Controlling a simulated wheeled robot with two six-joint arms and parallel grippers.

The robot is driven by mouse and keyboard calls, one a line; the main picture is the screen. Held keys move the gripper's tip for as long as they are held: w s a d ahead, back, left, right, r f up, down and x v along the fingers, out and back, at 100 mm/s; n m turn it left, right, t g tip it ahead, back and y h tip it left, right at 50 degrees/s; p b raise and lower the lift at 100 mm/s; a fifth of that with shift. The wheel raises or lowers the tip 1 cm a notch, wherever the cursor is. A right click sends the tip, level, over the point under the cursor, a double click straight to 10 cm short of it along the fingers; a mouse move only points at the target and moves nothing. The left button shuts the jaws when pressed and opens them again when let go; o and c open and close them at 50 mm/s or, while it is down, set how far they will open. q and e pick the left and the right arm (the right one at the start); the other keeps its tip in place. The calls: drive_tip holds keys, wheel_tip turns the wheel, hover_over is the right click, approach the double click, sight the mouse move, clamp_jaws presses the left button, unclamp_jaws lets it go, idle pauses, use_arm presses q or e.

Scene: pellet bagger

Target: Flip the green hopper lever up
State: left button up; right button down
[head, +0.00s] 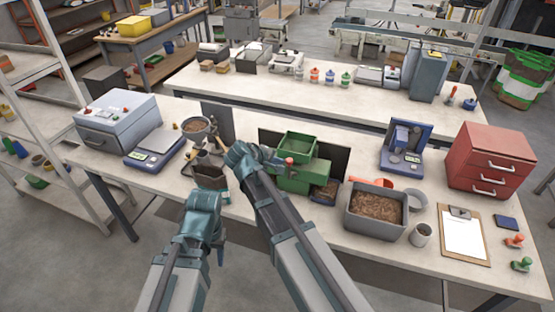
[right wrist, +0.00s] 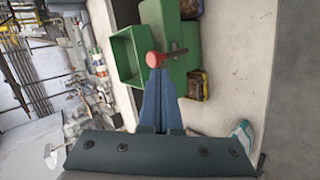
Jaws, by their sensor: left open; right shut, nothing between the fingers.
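The green hopper (head: 297,146) stands on the near table, an open green bin above a green body; it also shows sideways in the right wrist view (right wrist: 127,57). Its lever has a red knob (right wrist: 156,59) on a short dark rod, also seen in the head view (head: 289,161). The lever's exact angle is unclear. My right gripper (right wrist: 158,74) is shut and empty, its blue fingertips right at the knob; contact cannot be told. My left gripper (head: 220,253) is open, hanging low in front of the table, partly hidden by my arm.
A grey tub of brown pellets (head: 375,209), a clipboard (head: 464,236) and a red drawer cabinet (head: 490,160) stand to the right. A blue scale (head: 154,147) and a grey machine (head: 117,120) stand left. A pellet tray (head: 325,193) sits close by the hopper.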

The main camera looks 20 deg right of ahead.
use_arm(q)
wheel_tip(320, 180, up, 7)
drive_tip(key=p, duration=0.7)
drive_tip(key=shift+a, duration=0.2)
use_arm(e)
drive_tip(key=v, duration=1)
drive_tip(key=shift+r, duration=0.3)
